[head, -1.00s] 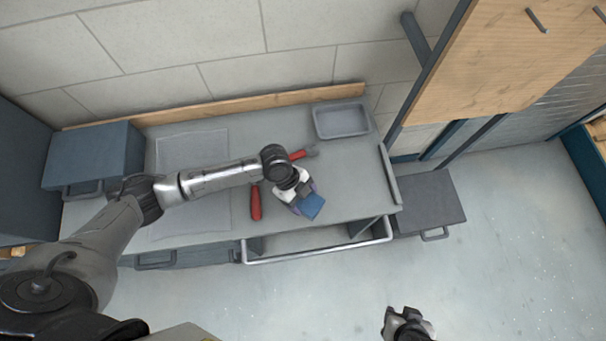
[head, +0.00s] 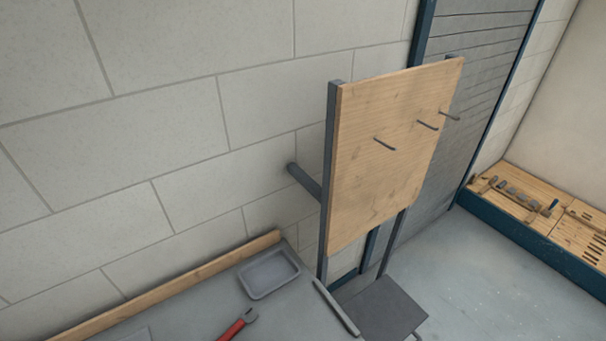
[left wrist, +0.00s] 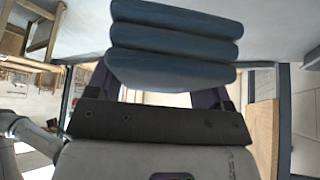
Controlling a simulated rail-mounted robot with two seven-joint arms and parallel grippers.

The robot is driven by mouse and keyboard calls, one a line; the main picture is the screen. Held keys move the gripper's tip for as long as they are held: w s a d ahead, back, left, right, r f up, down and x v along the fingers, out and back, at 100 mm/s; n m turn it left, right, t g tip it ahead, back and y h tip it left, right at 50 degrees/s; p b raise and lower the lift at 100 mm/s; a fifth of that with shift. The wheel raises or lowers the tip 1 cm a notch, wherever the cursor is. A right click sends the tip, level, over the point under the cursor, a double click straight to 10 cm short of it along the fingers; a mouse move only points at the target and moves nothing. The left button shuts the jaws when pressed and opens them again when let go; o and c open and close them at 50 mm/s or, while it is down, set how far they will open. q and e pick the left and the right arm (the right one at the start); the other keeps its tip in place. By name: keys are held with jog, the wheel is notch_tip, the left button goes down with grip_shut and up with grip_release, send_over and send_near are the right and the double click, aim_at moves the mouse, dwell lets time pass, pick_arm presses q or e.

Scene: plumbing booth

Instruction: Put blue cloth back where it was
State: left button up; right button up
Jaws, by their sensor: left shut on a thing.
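The blue cloth (left wrist: 172,45) shows in the left wrist view as a thick folded stack of layers. My left gripper (left wrist: 170,88) is shut on it, with dark fingers at both sides of the cloth and partly hidden behind it. Neither the cloth nor my left gripper shows in the head view now. My right gripper is in neither current view.
A wooden board (head: 392,150) with three metal pegs stands beside the grey workbench (head: 190,312). A grey tray (head: 269,274) and a red-handled tool (head: 236,326) lie on the bench. A wooden rack with tools (head: 530,200) stands far right. Open floor (head: 470,285) lies between.

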pick_arm(q)
jog(key=shift+s+a+r+n+t, duration=0.25)
jog(key=shift+s+a+r+n, duration=0.1)
jog(key=shift+r+n, duration=0.25)
jog(key=shift+s+a+r+n+t, duration=0.25)
jog(key=shift+s+a+r+n, duration=0.1)
jog(key=shift+r+n, duration=0.2)
jog(key=w+a+r+n+p, duration=0.1)
jog(key=r+p, duration=0.3)
jog(key=r, duration=0.7)
jog(key=w+a+r+n+t+p, duration=0.1)
jog(key=w+a+r+n+p, duration=0.1)
jog(key=r, duration=0.8)
jog(key=w+a+r+n+t+y+p, duration=0.1)
jog(key=w+r+p, duration=0.3)
jog(key=r, duration=0.7)
jog(key=shift+w+a+r+n+p, duration=0.35)
jog(key=shift+a+n+p, duration=0.1)
jog(key=shift+a+p, duration=0.4)
jog(key=shift+f, duration=0.1)
